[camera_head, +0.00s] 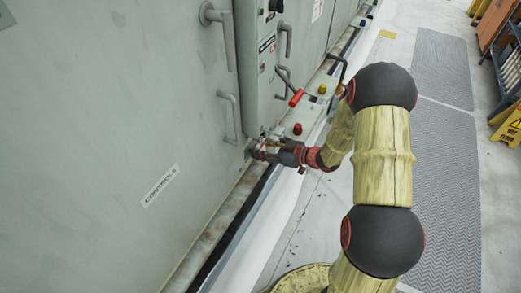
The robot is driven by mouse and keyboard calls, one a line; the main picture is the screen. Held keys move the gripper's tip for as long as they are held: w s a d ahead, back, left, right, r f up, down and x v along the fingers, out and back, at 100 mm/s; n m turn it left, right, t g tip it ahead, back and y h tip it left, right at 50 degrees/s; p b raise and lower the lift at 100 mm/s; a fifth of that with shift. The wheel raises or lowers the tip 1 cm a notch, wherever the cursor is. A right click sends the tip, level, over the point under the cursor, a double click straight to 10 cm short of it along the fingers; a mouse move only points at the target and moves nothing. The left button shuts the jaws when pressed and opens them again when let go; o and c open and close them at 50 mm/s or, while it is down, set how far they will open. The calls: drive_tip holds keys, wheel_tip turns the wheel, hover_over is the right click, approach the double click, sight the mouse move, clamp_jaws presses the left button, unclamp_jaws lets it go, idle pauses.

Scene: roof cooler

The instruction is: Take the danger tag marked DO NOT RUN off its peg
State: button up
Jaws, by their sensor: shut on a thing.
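My gripper (264,151) is at the lower edge of the grey-green cabinet, at the foot of its narrow control panel (262,60). Its fingers are close together on a small pale and reddish thing that looks like the danger tag (262,143). The tag is mostly hidden by the fingers and too small to read. I cannot see the peg or tell whether the tag still hangs on it.
A red-handled lever (296,98) sticks out just above my gripper. A red knob (297,129) and a yellow knob (322,89) stand on the ledge nearby. Door handles (228,115) project from the cabinet. Grey floor mats (443,65) and a yellow wet-floor sign (510,125) are at right.

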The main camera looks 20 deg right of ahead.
drive_tip(key=s+d+p, duration=0.4)
drive_tip(key=s+d, duration=0.8)
drive_tip(key=shift+s+d+r, duration=0.2)
drive_tip(key=shift+s+d, duration=0.1)
drive_tip(key=shift+d, duration=0.05)
drive_tip(key=shift+r+p, duration=0.35)
drive_tip(key=shift+p, duration=0.25)
drive_tip(key=s+d+p, duration=0.2)
drive_tip(key=s+d, duration=0.3)
drive_tip(key=shift+s+p, duration=0.15)
drive_tip(key=shift+p, duration=0.15)
idle(0.7)
drive_tip(key=shift+d, duration=0.1)
idle(0.4)
